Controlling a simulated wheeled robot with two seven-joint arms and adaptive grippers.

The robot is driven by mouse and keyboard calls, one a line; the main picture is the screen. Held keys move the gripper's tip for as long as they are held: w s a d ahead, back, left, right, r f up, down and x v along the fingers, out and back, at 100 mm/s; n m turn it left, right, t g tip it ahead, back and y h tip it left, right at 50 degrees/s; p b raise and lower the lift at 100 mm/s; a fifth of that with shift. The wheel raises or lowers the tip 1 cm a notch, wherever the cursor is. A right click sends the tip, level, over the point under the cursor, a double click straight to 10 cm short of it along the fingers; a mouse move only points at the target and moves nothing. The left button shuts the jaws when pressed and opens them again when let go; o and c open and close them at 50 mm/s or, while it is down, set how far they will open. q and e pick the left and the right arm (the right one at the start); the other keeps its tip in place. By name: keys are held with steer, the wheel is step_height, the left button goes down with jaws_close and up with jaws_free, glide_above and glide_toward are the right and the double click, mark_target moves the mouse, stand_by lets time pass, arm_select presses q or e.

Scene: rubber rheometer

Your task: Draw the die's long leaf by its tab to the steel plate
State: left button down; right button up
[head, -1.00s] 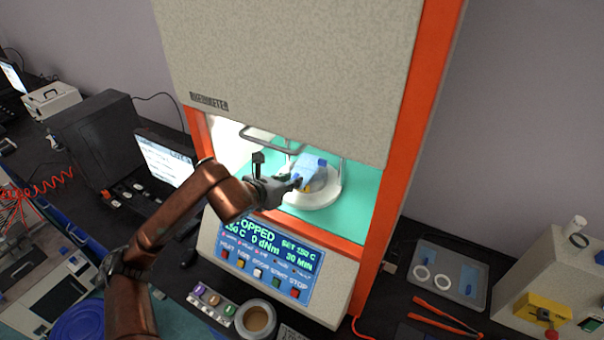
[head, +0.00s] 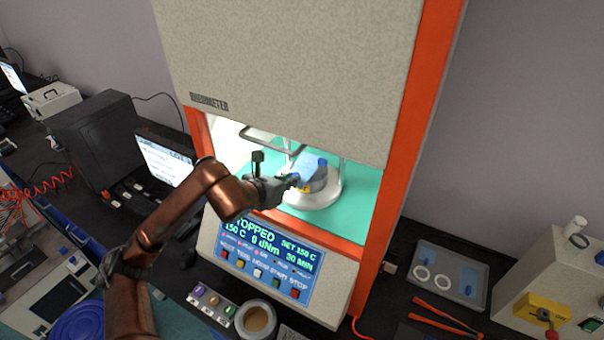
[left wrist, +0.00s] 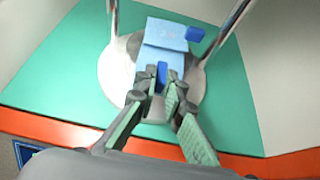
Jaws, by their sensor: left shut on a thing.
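My left gripper (head: 293,181) reaches into the rheometer's lit opening. In the left wrist view its fingertips (left wrist: 163,88) are closed around a small dark blue tab (left wrist: 162,72). A light blue leaf (left wrist: 165,36) lies just beyond the tab, over the round die (left wrist: 136,46); it shows as a blue patch in the head view (head: 312,172). A second blue tab (left wrist: 195,34) sticks out at the leaf's far right. The fingers hide part of the near end of the leaf. I cannot pick out the steel plate for certain. My right gripper is not in view.
Metal posts (left wrist: 228,28) stand on both sides of the die on a white round base (left wrist: 205,85). A turquoise floor (left wrist: 60,70) surrounds it. The orange frame (head: 376,240) bounds the opening at right. A tray (head: 455,250) with white rings lies on the bench.

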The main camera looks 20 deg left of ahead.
arm_select(q)
steer(key=shift+r, duration=0.3)
steer(key=shift+r, duration=0.15)
steer(key=shift+r, duration=0.55)
steer(key=shift+s, duration=0.1)
steer(key=shift+s+a, duration=0.1)
steer(key=shift+s, duration=0.05)
steer(key=s+a+b, duration=0.2)
steer(key=s+b, duration=0.6)
steer(key=s, duration=1.1)
steer(key=shift+s+a, duration=0.15)
steer(key=shift+a, duration=0.1)
stand_by(1.3)
